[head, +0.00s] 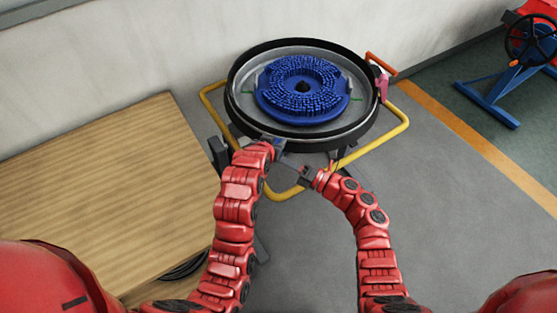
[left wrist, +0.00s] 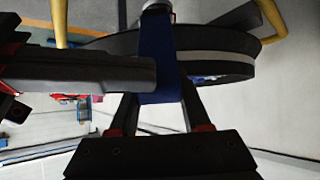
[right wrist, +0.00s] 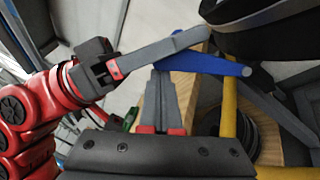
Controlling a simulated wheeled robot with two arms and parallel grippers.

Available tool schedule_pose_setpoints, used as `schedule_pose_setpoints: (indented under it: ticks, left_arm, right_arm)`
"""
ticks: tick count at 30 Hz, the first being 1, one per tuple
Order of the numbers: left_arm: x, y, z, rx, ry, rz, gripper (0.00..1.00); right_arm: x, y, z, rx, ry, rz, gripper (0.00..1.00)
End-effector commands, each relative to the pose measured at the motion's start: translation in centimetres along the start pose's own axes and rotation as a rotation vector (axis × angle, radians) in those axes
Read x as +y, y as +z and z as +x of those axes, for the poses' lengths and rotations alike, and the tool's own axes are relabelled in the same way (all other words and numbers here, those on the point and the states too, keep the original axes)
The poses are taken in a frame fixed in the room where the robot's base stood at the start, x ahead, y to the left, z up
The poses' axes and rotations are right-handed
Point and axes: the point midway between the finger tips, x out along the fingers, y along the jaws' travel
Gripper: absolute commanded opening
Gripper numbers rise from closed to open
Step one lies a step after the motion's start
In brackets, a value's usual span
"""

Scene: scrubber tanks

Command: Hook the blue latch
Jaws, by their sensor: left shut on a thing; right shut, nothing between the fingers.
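The blue latch shows as an upright blue strap in the left wrist view (left wrist: 157,45) and as a slanted blue lever in the right wrist view (right wrist: 215,66). It is at the near rim of the round black tank (head: 300,147). My left gripper (head: 277,147) is shut on the latch, with its fingers on either side of it. My right gripper (head: 293,164) is shut and empty. Its fingertips (right wrist: 163,80) are just below the latch in the right wrist view; I cannot tell whether they touch it. In the head view the grippers mostly hide the latch.
A blue brush disc (head: 290,105) lies inside the tank. A yellow tube frame (head: 392,140) surrounds it, with an orange handle (head: 381,64) at the right. A wooden platform (head: 100,180) stands at left. A blue stand (head: 490,95) is at far right. Grey floor at right is clear.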

Motion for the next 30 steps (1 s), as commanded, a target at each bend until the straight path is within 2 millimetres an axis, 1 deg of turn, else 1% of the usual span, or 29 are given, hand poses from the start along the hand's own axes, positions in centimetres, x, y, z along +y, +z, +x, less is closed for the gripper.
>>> schedule_pose_setpoints:
  ticks: [1,7,8,12,13,23,26,30]
  left_arm:
    - [0.1,-0.1,0.0,0.002,0.001,0.0,0.0]
    - [0.1,0.1,0.0,-0.003,0.003,0.0,0.0]
    - [0.1,0.1,0.0,-0.004,0.003,0.0,0.51]
    - [0.1,0.1,0.0,-0.004,0.003,0.0,0.76]
    - [0.1,0.2,0.0,-0.004,0.003,0.0,0.78]
    - [0.1,0.1,-0.3,-0.004,0.002,0.0,0.78]
    - [0.1,0.2,-1.1,-0.005,0.002,0.0,0.78]
    - [0.1,0.2,-3.1,-0.003,0.002,0.0,0.78]
  right_arm:
    - [0.1,0.8,0.1,-0.01,0.0,-0.003,0.0]
    - [0.2,1.0,0.1,-0.017,-0.001,-0.004,0.0]
    - [0.2,1.1,0.1,-0.018,-0.001,-0.004,0.0]
    - [0.1,0.9,0.1,-0.016,-0.001,-0.004,0.0]
    - [0.1,0.9,0.1,-0.015,-0.001,-0.004,0.0]
    - [0.1,0.7,0.1,-0.011,0.0,-0.002,0.0]
    - [0.1,0.7,0.1,-0.011,0.0,-0.002,0.0]
    - [0.1,0.7,0.1,-0.01,0.0,-0.002,0.0]
